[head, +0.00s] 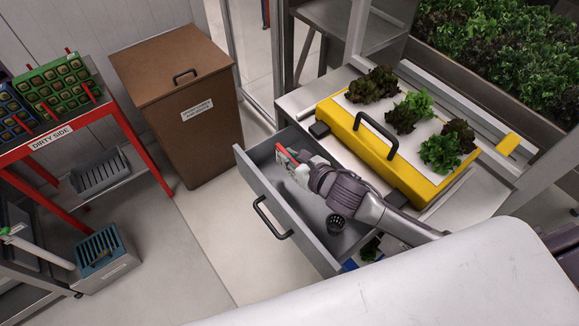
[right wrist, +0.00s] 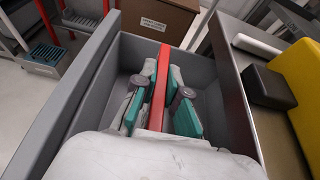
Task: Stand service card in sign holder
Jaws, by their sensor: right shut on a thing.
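A red card (right wrist: 159,88), seen edge-on in the right wrist view, stands between the teal pads of my right gripper (right wrist: 158,100). I take it to be the service card. In the head view the red and white card (head: 283,155) shows at the tip of my right gripper (head: 292,163), over the far end of the open grey drawer (head: 290,258). The gripper is shut on it, inside or just above the drawer; the exact height is unclear. I cannot make out a sign holder in either view. My left gripper is not in view.
A small black net pot (head: 336,223) sits in the drawer near my right arm. A yellow tray (head: 415,180) with lettuce heads rests on the counter to the right.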

